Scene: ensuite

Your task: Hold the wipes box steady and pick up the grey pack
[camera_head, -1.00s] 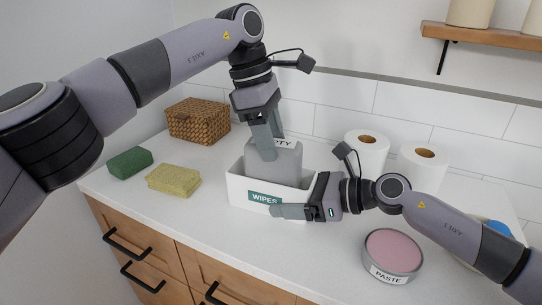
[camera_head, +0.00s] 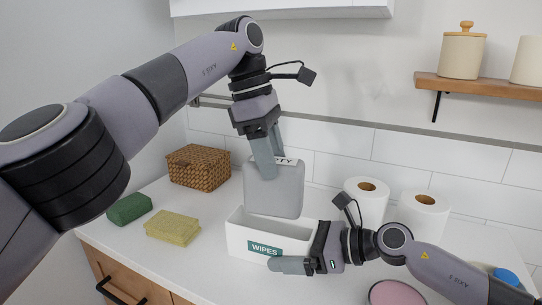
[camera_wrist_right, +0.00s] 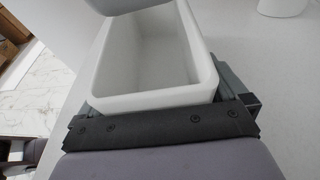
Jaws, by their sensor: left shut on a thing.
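My left gripper (camera_head: 266,160) points down and is shut on the upper part of the grey pack (camera_head: 275,195). The pack hangs upright above the white wipes box (camera_head: 242,240), its lower edge close to the box's rim. The label at the pack's top is partly covered by the fingers. My right gripper (camera_head: 285,262) is at the right end of the box, one finger along its front face. In the right wrist view the box (camera_wrist_right: 150,103) lies between the fingers, and its visible inside looks empty. Whether both fingers press on its walls is unclear.
A yellow sponge (camera_head: 172,229), a green sponge (camera_head: 129,208) and a wicker basket (camera_head: 198,166) stand left on the white counter. Two paper rolls (camera_head: 367,205) (camera_head: 422,215) stand behind my right arm. A pink-topped tin (camera_head: 395,294) is at the front right. A shelf (camera_head: 480,88) is above.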

